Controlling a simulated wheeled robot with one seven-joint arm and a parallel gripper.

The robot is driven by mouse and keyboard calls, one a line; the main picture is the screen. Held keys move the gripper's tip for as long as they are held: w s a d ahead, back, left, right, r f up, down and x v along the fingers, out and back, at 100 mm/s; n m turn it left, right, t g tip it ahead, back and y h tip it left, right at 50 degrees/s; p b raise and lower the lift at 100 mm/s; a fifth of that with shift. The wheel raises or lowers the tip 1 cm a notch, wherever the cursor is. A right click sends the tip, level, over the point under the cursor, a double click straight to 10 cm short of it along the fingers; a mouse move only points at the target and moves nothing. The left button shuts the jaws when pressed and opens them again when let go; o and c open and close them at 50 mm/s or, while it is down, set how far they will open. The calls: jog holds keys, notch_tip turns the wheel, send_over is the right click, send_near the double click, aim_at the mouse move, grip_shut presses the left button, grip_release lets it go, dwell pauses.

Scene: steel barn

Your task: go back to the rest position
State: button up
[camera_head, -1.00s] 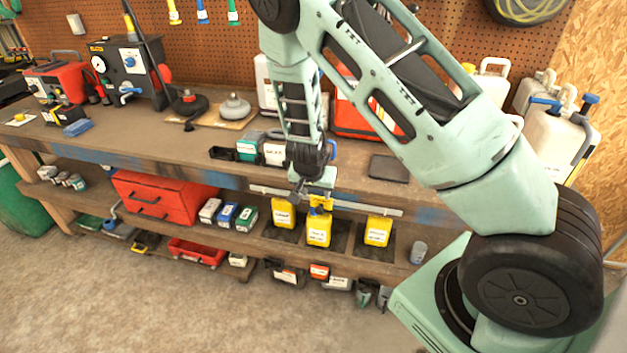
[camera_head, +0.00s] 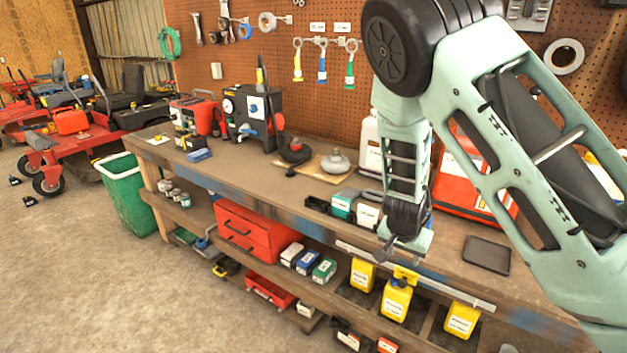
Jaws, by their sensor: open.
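My arm comes in from the right and hangs its wrist over the front edge of the workbench (camera_head: 300,205). My gripper (camera_head: 398,256) is at its lower end, small in the picture and pointing down. It is open, with nothing seen held in it. Yellow bottles (camera_head: 396,302) stand in compartments on the shelf under the bar.
A teal box (camera_head: 343,204), a white container (camera_head: 369,140) and a dark tray (camera_head: 487,254) are on the bench near my wrist. A red drawer unit (camera_head: 250,236) sits on the shelf. A green bin (camera_head: 126,195) and red mowers (camera_head: 75,150) are left. The floor at front left is clear.

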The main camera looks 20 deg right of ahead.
jog(key=s+a+r+n+g+y, duration=0.1)
jog(key=s+a+r+n+y, duration=0.35)
jog(key=a, duration=0.55)
jog(key=s+a+r+n+g+y, duration=0.1)
jog(key=s+a+r+n, duration=0.5)
jog(key=a, duration=0.5)
jog(key=s+a+r+n, duration=0.1)
jog(key=s+r+n, duration=0.2)
jog(key=s, duration=0.6)
jog(key=s+r+n+g+h+b, duration=0.1)
jog(key=s+r+n, duration=0.2)
jog(key=s, duration=0.5)
jog(key=shift+s+a+r+n, duration=0.2)
jog(key=shift+s+a+n, duration=0.2)
jog(key=shift+n, duration=0.15)
